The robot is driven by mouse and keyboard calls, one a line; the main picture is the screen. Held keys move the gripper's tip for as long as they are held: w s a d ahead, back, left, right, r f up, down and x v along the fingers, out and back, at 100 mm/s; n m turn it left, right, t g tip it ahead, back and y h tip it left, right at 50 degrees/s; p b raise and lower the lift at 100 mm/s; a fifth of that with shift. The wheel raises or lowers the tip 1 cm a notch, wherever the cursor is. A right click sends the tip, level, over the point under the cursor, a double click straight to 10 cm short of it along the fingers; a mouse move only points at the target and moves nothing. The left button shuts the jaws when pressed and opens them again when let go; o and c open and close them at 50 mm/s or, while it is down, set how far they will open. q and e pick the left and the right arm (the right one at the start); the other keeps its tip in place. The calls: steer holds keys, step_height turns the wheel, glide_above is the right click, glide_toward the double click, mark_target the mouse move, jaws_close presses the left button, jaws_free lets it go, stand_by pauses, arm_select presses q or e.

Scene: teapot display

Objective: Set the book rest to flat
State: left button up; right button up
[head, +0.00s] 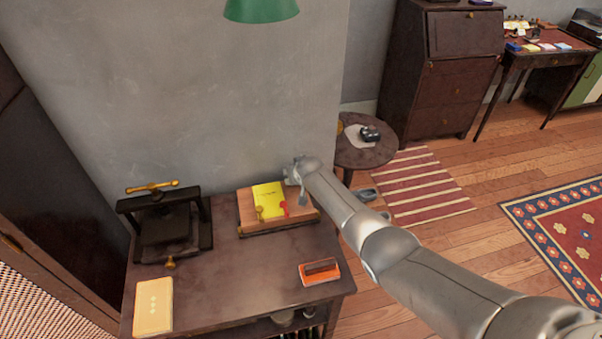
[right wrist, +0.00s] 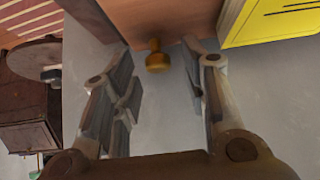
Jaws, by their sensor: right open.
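The book rest (head: 246,212) stands at the back of the dark table, against the wall side. Its wooden board appears to slope down toward the front, but I cannot tell the exact angle. My right gripper (head: 297,172) is at the rest's back right corner. In the right wrist view, its open fingers (right wrist: 160,62) are on either side of a brass knob (right wrist: 157,60) beside the wooden board (right wrist: 150,18). I cannot tell whether they touch it. My left gripper is out of view.
A black press (head: 165,225) with a brass handle stands left of the rest. A tan book (head: 153,306) lies front left, an orange box (head: 320,272) front right. The table (head: 235,285) is bare between them. A round side table (head: 365,155) stands behind right.

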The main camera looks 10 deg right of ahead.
steer(key=v, duration=1.1)
steer(key=shift+s+r, duration=0.15)
steer(key=shift+r, duration=0.05)
steer(key=shift+f, duration=0.1)
stand_by(0.7)
